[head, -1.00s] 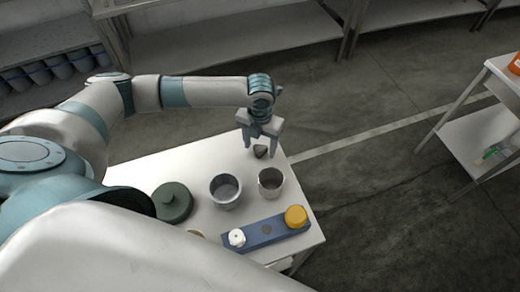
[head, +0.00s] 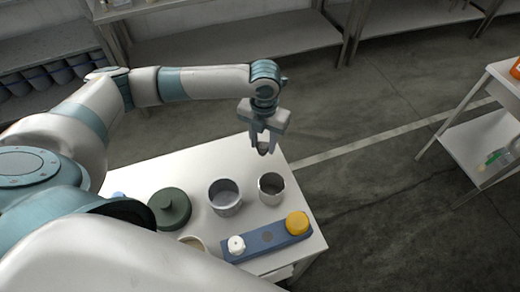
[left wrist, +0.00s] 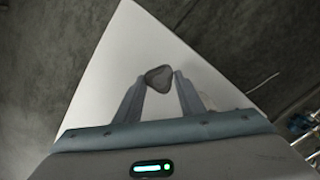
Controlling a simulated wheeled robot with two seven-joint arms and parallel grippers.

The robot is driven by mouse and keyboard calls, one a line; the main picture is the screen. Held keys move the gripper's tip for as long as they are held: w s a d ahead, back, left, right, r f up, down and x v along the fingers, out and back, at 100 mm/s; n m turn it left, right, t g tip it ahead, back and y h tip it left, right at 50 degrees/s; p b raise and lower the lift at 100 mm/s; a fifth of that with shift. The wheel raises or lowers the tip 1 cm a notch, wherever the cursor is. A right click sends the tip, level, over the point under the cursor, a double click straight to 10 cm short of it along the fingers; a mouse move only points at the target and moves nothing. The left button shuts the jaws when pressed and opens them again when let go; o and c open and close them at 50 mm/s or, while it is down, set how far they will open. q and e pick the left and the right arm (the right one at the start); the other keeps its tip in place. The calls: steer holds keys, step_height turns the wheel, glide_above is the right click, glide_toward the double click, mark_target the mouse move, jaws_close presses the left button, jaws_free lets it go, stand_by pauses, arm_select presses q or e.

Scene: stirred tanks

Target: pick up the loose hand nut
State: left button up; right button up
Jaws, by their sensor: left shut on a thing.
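The loose hand nut (left wrist: 159,78) is a small dark grey piece with a rounded three-cornered outline. In the left wrist view it sits between the fingertips of my left gripper (left wrist: 160,82), which is shut on it. In the head view my left gripper (head: 263,148) points down at the far corner of the white table, and the nut is mostly hidden between its fingers. I cannot tell whether the nut touches the table. My right gripper is not in view.
On the white table (head: 205,160) stand two open grey pots (head: 225,207) (head: 272,197), a dark green lidded thing (head: 170,208), and a blue block (head: 264,243) with a white knob (head: 236,244) and a yellow cap (head: 297,223). A white shelf table (head: 490,135) stands at right.

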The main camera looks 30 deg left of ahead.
arm_select(q)
steer(key=d+r+b, duration=0.3)
steer(key=d+r, duration=0.3)
steer(key=d, duration=0.4)
steer(key=shift+s+d, duration=0.3)
steer(key=shift+d, duration=0.1)
steer(key=shift+r, duration=0.1)
